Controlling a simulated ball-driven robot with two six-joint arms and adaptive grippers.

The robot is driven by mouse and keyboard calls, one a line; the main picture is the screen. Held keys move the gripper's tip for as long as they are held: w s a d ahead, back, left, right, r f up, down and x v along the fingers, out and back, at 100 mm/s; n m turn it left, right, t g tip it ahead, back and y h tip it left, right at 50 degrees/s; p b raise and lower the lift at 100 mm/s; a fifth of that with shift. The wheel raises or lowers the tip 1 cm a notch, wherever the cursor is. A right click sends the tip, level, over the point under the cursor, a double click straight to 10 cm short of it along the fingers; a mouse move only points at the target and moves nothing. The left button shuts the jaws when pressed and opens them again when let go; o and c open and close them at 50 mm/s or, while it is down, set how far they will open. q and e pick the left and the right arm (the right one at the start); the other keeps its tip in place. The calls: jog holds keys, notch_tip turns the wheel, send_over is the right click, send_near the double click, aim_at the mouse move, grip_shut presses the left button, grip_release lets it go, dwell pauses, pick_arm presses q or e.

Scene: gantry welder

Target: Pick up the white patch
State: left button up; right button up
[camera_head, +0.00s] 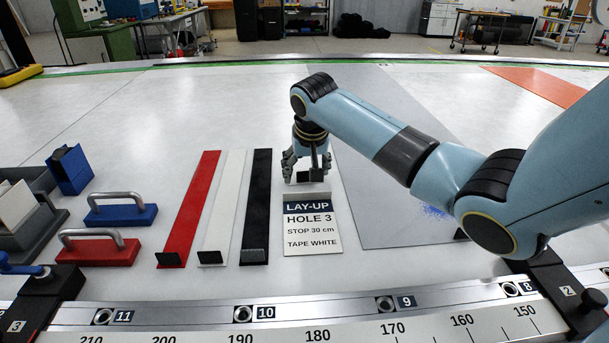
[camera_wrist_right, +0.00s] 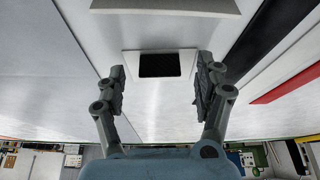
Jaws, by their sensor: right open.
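My right gripper (camera_head: 306,166) points down over the table just behind the printed lay-up card. In the right wrist view its two fingers (camera_wrist_right: 161,70) stand wide apart and hold nothing. Between and beyond the fingertips lies a small white patch (camera_wrist_right: 130,66) with a dark square in its middle. A gap shows between the patch and each finger. In the head view the fingers partly cover the patch (camera_head: 306,186). My left gripper is not in view.
The lay-up card (camera_head: 312,221) lies in front of the patch. Red (camera_head: 190,210), white (camera_head: 222,207) and black (camera_head: 257,205) strips lie to its left, a grey sheet (camera_head: 390,205) to its right. Two handled blocks and a grey tray (camera_head: 40,228) stand further left. A ruled rail crosses the front.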

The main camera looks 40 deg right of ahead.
jog(key=shift+w+d+f, duration=0.1)
jog(key=shift+w+f, duration=0.05)
jog(key=shift+f, duration=0.35)
jog(key=shift+c, duration=0.2)
jog(key=c, duration=0.8)
